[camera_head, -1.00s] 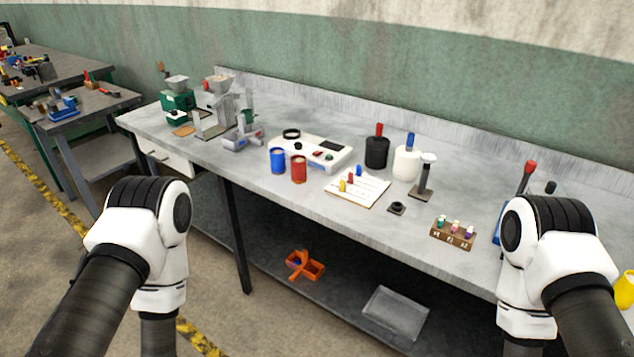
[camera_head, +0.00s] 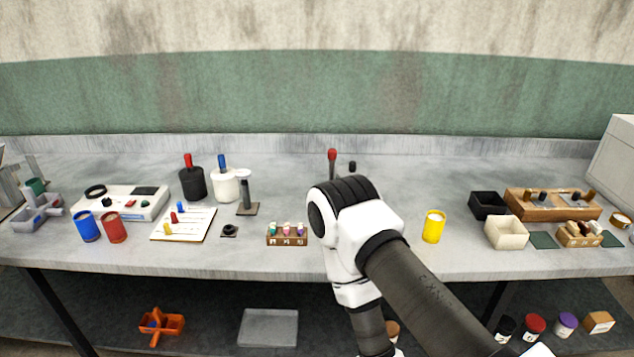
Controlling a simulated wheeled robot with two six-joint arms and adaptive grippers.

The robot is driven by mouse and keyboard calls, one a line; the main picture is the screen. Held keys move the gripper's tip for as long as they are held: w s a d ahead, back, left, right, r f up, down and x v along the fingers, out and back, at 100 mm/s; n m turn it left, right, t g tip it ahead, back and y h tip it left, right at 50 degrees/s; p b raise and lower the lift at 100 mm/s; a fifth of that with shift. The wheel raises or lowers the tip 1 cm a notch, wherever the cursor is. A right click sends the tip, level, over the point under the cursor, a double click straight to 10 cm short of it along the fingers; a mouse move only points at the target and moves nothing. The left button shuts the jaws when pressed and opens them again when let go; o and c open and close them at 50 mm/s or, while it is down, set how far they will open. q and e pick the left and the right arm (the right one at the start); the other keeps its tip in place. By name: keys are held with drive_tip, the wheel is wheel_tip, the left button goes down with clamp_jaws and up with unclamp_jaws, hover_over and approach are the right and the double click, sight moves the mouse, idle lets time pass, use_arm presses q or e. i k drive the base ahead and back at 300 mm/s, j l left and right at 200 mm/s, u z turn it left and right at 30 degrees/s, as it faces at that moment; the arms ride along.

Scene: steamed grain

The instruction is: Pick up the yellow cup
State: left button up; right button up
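The yellow cup (camera_head: 433,227) stands upright near the front edge of the grey workbench (camera_head: 270,257), right of the middle. One of my arms rises from the bottom right, and its black and white joint is left of the cup and apart from it. No gripper fingers show in this view. My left arm is out of the picture.
A blue cup (camera_head: 87,226) and a red cup (camera_head: 113,227) stand at the left. A small vial rack (camera_head: 287,240) is left of my arm. A cream box (camera_head: 506,232) and a black box (camera_head: 487,205) are right of the yellow cup. The bench directly around the yellow cup is clear.

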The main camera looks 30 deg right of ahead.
sight(433, 227)
drive_tip(key=z, duration=1.65)
